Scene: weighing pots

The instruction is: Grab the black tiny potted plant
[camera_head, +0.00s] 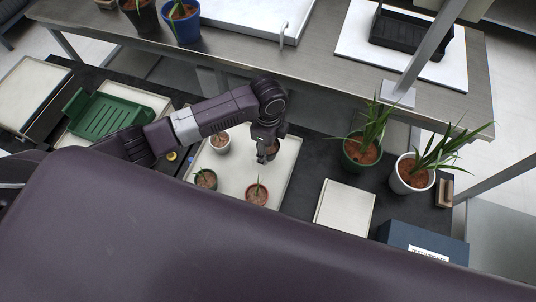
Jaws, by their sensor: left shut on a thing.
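My left gripper (267,157) hangs over the right part of a pale tray (282,172), fingers pointing down. It is shut on a small dark pot, taken as the black tiny potted plant (272,149); the fingers hide most of it, and only a bit of brown soil shows. My right gripper is not in view.
A large green pot (352,158) and a large white pot (397,180) with leafy plants stand to the right. A square white plate (344,208) and a blue box (400,235) lie nearer. A green crate (108,120) is at left. A raised metal shelf (330,92) runs behind.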

